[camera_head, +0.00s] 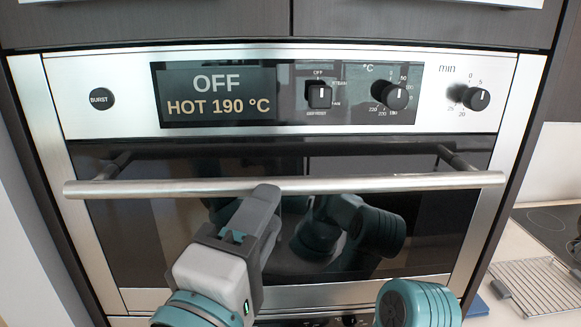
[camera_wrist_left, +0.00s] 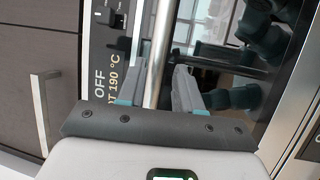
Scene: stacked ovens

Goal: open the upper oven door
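The upper oven door (camera_head: 155,235) is dark glass in a steel frame and looks shut. Its round steel handle (camera_head: 400,183) runs across the front on two brackets. In the left wrist view the handle bar (camera_wrist_left: 158,60) runs between the two fingers of the left gripper (camera_wrist_left: 158,85), one on each side. The fingers look spread around the bar; firm contact cannot be seen. My right gripper is out of view.
The control panel (camera_head: 285,90) above the door reads OFF and HOT 190 °C, with knobs at right. A wire rack (camera_head: 540,285) and a dark hob (camera_head: 550,225) are on the counter at right. A cabinet handle (camera_wrist_left: 40,110) shows in the left wrist view.

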